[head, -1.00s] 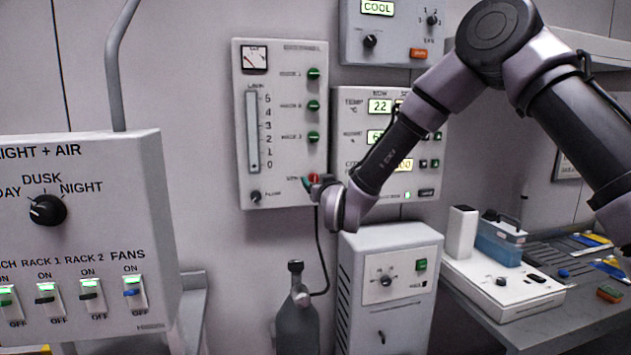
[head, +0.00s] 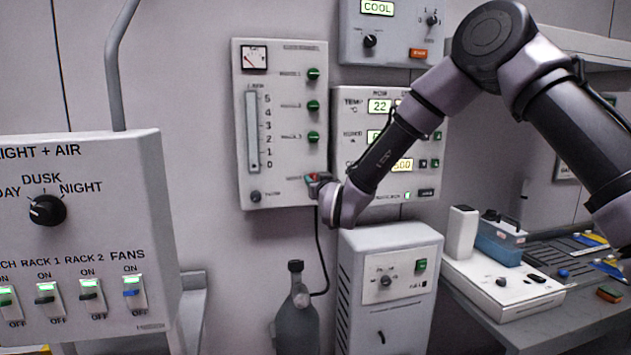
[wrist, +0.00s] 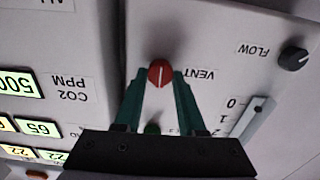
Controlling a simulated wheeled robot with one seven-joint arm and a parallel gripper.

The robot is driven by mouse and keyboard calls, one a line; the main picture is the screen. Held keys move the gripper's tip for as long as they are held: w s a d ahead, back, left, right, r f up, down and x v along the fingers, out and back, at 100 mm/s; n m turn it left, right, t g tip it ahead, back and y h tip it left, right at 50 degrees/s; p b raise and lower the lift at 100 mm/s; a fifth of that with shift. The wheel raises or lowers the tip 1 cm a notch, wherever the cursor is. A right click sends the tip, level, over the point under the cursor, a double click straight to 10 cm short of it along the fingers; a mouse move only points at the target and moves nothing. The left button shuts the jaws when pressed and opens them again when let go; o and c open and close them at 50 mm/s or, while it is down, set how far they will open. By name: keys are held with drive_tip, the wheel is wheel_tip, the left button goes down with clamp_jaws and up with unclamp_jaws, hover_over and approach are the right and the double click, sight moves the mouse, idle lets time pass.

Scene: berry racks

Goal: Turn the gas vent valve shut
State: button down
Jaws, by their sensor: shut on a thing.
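The vent valve is a round red knob (wrist: 160,73) with a pale line across its face, beside an upside-down VENT label (wrist: 198,75) in the wrist view. In that view the line runs nearly up and down the picture, between my two green fingers. My gripper (wrist: 160,78) is closed around the knob, one finger on each side. In the head view my gripper (head: 316,183) is at the lower right corner of the gas panel (head: 290,180) and mostly hides the knob.
A black FLOW knob (wrist: 293,57) is on the same panel, apart from my fingers. The climate panel (head: 345,160) adjoins on the right, close behind my wrist. Below are a gas bottle (head: 297,325) with a hose and a grey cabinet (head: 400,240).

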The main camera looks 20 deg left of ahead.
drive_tip(key=n, duration=0.4)
drive_tip(key=shift+a, duration=0.1)
drive_tip(key=n, duration=0.4)
drive_tip(key=shift+s+n, duration=0.1)
drive_tip(key=shift+n, duration=0.3)
drive_tip(key=n, duration=0.5)
drive_tip(key=shift+f, duration=0.15)
drive_tip(key=shift+n, duration=1.8)
drive_tip(key=c, duration=0.5)
unclamp_jaws()
